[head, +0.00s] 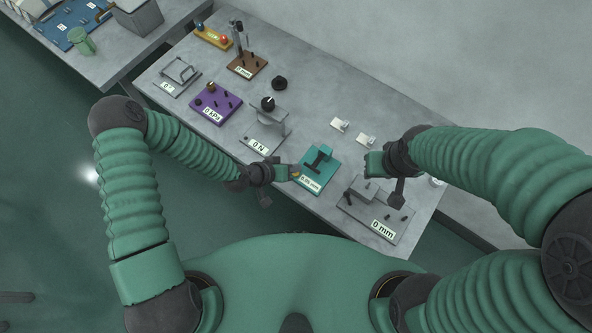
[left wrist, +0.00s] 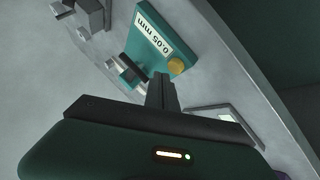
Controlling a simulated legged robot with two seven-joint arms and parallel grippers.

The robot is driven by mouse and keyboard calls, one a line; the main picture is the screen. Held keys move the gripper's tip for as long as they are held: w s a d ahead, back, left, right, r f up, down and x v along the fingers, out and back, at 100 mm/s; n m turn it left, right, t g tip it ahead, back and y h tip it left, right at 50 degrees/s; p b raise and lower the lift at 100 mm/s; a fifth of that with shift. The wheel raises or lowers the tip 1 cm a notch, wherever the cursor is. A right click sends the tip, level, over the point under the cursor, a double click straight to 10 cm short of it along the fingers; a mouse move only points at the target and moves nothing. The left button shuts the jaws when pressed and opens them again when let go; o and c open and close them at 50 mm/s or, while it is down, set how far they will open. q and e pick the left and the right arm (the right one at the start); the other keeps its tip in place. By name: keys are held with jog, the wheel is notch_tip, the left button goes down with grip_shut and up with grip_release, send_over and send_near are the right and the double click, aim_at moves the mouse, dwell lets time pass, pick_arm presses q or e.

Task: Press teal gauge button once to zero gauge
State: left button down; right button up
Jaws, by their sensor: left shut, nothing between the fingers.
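The teal gauge (head: 325,160) stands near the front edge of the table, right of centre. In the left wrist view, the teal gauge (left wrist: 165,18) has an upside-down display (left wrist: 153,34) reading 0.05 mm. A round yellow button (left wrist: 176,66) is at its corner. My left gripper (head: 292,172) is shut and empty beside the gauge's left front corner. In the left wrist view its fingertips (left wrist: 161,82) are close to the button, seemingly just short of it; contact cannot be told. My right gripper (head: 374,164) hangs right of the gauge; its finger opening is unclear.
A grey gauge (head: 377,215) reading 0 mm is right of the teal one. A grey 0 N gauge (head: 264,133), a purple kPa gauge (head: 215,103) and a brown gauge (head: 246,65) stand to the left. Two small white pieces (head: 339,124) (head: 366,139) lie behind the teal gauge.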

pick_arm(q)
jog(key=shift+f, duration=0.15)
jog(key=shift+a+f+b, duration=0.1)
jog(key=shift+f+b, duration=0.15)
jog(key=shift+b, duration=0.05)
jog(key=shift+f+b, duration=0.45)
jog(key=shift+f, duration=0.05)
dwell(0.5)
jog(key=shift+s+r, duration=0.1)
jog(key=shift+r+p, duration=0.75)
jog(key=shift+r, duration=0.1)
notch_tip(320, 180, up, 5)
jog(key=p, duration=0.4)
jog(key=shift+r, duration=0.1)
dwell(0.6)
